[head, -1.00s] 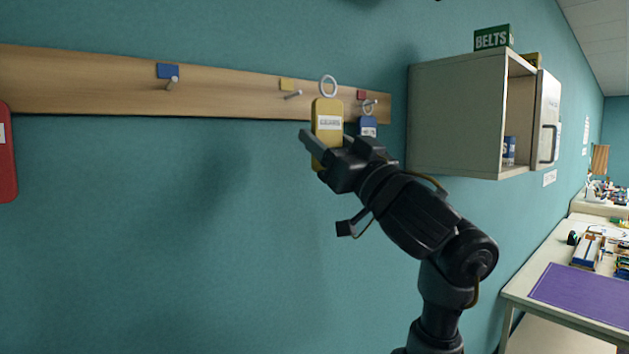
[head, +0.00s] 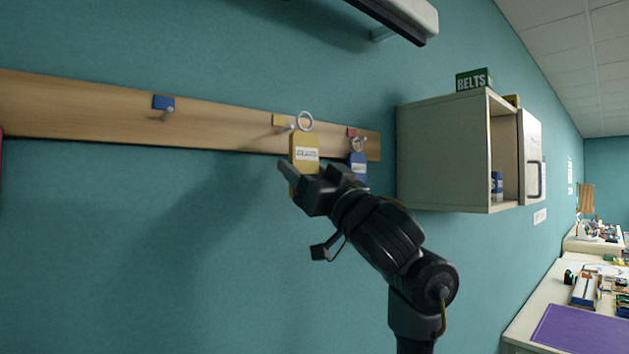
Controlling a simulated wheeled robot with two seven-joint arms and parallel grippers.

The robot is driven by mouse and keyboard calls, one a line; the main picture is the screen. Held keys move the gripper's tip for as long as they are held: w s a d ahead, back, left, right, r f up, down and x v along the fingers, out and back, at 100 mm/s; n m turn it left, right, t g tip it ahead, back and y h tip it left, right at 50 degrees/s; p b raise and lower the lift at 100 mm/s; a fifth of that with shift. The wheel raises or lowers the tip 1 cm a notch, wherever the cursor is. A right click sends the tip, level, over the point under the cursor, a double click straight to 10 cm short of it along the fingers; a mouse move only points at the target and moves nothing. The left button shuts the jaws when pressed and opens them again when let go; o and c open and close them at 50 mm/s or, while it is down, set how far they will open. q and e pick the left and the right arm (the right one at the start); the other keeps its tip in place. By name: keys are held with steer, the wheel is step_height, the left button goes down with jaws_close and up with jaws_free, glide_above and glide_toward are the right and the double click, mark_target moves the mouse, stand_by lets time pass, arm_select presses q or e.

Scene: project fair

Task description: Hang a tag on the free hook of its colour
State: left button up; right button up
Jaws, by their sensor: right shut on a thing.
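My right gripper (head: 304,180) is shut on the yellow tag (head: 304,147) and holds it upright in front of the wooden rail (head: 221,130). The white ring (head: 305,121) of the tag stands up close to the hook under the yellow marker (head: 279,120). I cannot tell whether the ring touches that hook. The hook under the blue marker (head: 164,102) is bare. A blue tag (head: 357,166) hangs by its ring from the hook under the red marker (head: 351,132). My left gripper is not in view.
A wall cabinet (head: 440,158) with an open door stands right of the rail, with a green BELTS box (head: 473,80) on top. A shelf-like fixture (head: 405,18) juts out above. Part of a red thing shows at the left edge. Tables stand at the right.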

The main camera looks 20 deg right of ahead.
steer(key=shift+w+a+f+b, duration=0.25)
steer(key=shift+w+a+b, duration=0.15)
steer(key=shift+w, duration=0.6)
steer(key=shift+w+a+f+b, duration=0.2)
steer(key=shift+w+a+b, duration=0.15)
steer(key=shift+w, duration=0.6)
steer(key=shift+w+a+f+b, duration=0.25)
steer(key=shift+w+a+b, duration=0.15)
steer(key=shift+w, duration=0.6)
steer(key=o, duration=0.9)
steer(key=shift+c, duration=0.2)
